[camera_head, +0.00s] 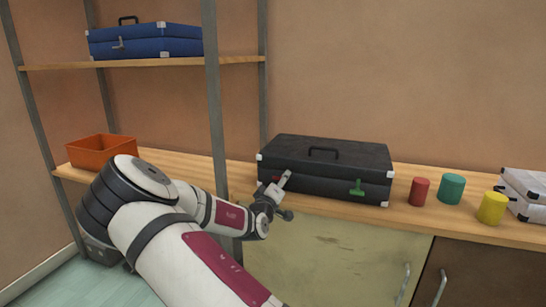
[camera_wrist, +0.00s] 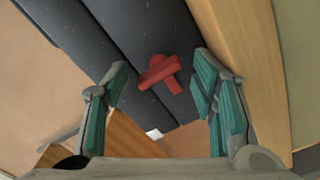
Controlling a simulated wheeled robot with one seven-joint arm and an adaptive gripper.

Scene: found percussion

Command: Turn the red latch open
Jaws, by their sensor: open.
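A black case (camera_head: 330,168) with white corners lies shut on the wooden counter. Its red latch (camera_head: 276,179) is at the left of its front face, partly hidden by my gripper in the head view. In the wrist view the red latch (camera_wrist: 160,72) shows clearly, a T-shaped piece on the dark case front (camera_wrist: 130,30). My gripper (camera_head: 278,190) is in front of the case near this latch.
A green latch (camera_head: 357,187) is at the right of the case front. Red (camera_head: 419,191), teal (camera_head: 451,189) and yellow (camera_head: 491,207) cylinders stand to the right, near a white case (camera_head: 525,190). An orange bin (camera_head: 100,151) is at left. A blue case (camera_head: 146,40) lies on the upper shelf.

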